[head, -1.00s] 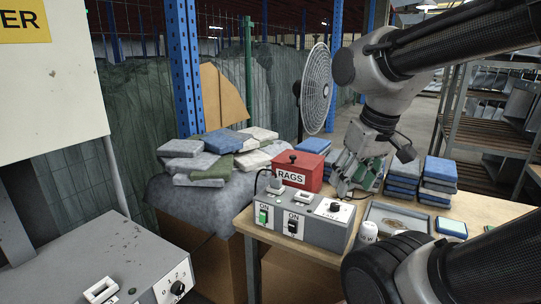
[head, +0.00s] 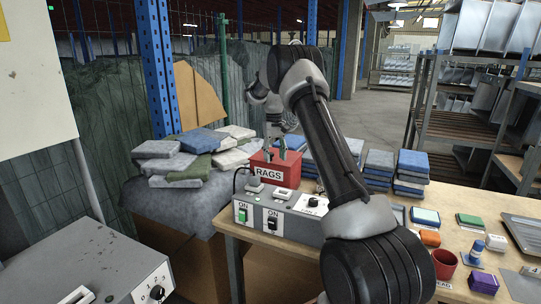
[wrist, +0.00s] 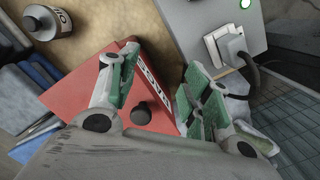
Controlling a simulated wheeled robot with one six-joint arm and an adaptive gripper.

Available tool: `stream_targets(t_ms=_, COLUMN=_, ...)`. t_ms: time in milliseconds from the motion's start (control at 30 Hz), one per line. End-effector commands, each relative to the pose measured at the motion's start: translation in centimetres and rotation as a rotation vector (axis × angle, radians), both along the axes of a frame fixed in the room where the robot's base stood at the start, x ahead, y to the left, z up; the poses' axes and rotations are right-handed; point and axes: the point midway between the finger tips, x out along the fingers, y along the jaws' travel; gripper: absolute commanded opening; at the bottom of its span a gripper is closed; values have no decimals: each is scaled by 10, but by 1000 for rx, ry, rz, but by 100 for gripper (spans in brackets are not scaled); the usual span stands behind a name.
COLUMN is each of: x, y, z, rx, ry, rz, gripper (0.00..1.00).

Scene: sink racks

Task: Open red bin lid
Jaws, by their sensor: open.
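The red bin (head: 284,177) with a white RAGS label stands on the table behind the grey switch box. Its red lid (wrist: 75,92) appears closed. In the wrist view, the lid's dark round knob (wrist: 140,113) lies between the spread fingers, nearer the left one. My gripper (head: 275,153) is right above the bin, pointing down, open and empty; it also shows in the wrist view (wrist: 158,88). Whether the fingertips touch the lid cannot be told. The gripper hides the knob in the head view.
The grey switch box (head: 298,217) with switches and a plug stands directly in front of the bin. Blue and grey cloth stacks (head: 378,170) are to the right. A cloth heap (head: 190,157) is to the left.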

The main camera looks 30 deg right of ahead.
Motion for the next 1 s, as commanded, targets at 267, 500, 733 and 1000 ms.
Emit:
stream_targets(t_ms=267, x=75, y=-18, z=33, rx=-18, ry=-102, rz=13, gripper=49)
stream_targets(t_ms=500, x=70, y=-17, z=37, rx=-14, ry=-80, rz=26, gripper=49)
stream_targets(t_ms=733, x=70, y=-17, z=-1, rx=-14, ry=-81, rz=26, gripper=49)
stream_targets(t_ms=1000, x=70, y=-17, z=-27, rx=-14, ry=-83, rz=26, gripper=49)
